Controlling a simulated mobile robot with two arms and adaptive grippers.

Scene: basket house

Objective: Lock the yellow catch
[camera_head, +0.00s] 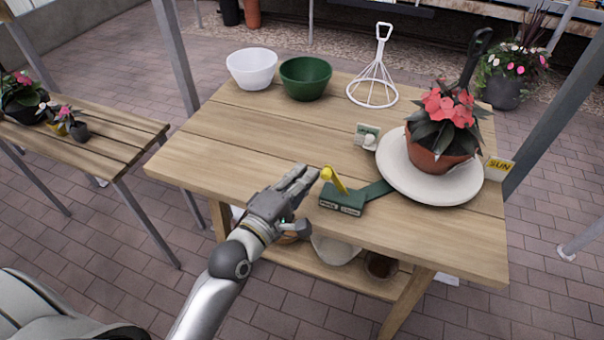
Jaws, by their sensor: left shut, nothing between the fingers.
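The yellow catch (336,181) is a short lever with a round knob, mounted on a dark green base (343,200) near the front edge of the wooden table. The lever leans up and to the left. The base has pale labels on its front, too small to read. A green strip runs from it to a round white plate (395,175). My left gripper (308,178) is just left of the knob, with its fingers shut and empty. A narrow gap seems to lie between fingertips and knob; contact is hard to tell. My right gripper is not in view.
A potted red-flowered plant (440,160) stands on the plate, with a "SUN" sign (499,168) at its right. A white bowl (251,69), a green bowl (305,78) and a white wire stand (373,88) are at the back. The table's left part is clear.

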